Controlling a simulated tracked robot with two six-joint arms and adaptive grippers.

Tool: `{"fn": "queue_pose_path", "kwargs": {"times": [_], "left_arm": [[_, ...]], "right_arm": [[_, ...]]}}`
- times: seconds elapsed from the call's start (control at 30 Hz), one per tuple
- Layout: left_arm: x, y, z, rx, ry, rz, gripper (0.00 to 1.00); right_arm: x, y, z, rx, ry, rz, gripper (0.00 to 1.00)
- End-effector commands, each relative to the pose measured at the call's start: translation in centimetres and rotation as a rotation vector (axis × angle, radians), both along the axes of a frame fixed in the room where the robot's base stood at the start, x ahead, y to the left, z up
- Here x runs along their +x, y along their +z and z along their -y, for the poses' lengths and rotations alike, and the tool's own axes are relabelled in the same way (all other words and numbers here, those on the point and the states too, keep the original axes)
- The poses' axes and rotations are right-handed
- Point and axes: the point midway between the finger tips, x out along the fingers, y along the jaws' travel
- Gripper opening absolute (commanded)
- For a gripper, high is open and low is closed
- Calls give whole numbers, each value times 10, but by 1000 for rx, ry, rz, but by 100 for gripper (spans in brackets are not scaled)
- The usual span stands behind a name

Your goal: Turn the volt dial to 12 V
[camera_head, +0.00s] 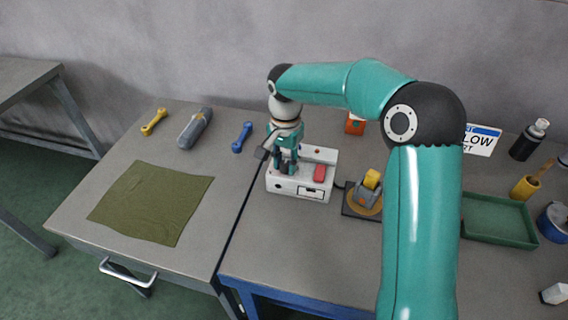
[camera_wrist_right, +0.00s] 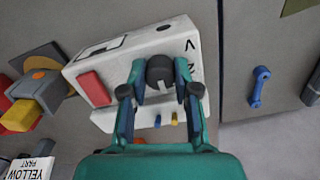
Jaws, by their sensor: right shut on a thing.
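A white box (camera_head: 279,185) with a red block-shaped part on top (camera_head: 319,172) stands on the right-hand table; it also fills the middle of the right wrist view (camera_wrist_right: 122,62). Its dark round dial (camera_wrist_right: 160,68) has a pale pointer mark, which faces toward my gripper's palm. My right gripper (camera_head: 286,163) comes down over the box from above. In the wrist view its two fingers (camera_wrist_right: 160,78) are shut on the dial from both sides. A letter V shows on the panel beside it; the voltage marks cannot be read. My left gripper is not in view.
A yellow-and-grey tool on a dark plate (camera_head: 365,190) stands close right of the box. A green tray (camera_head: 500,220), bottles and a sign (camera_head: 481,140) lie farther right. A blue wrench (camera_head: 242,137) and an olive cloth (camera_head: 150,203) lie on the left table.

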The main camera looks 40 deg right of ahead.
Motion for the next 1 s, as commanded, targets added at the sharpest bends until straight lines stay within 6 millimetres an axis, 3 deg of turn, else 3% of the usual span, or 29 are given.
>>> {"fn": "queue_pose_path", "kwargs": {"times": [0.43,0.47,0.6,1.0], "left_arm": [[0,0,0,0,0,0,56],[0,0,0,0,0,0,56],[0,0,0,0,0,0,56],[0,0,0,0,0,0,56]], "right_arm": [[1,2,1,-3,-14,6,0],[1,2,2,-3,-14,6,32],[1,1,1,-2,-13,4,55],[1,5,1,-2,-13,3,55]]}}
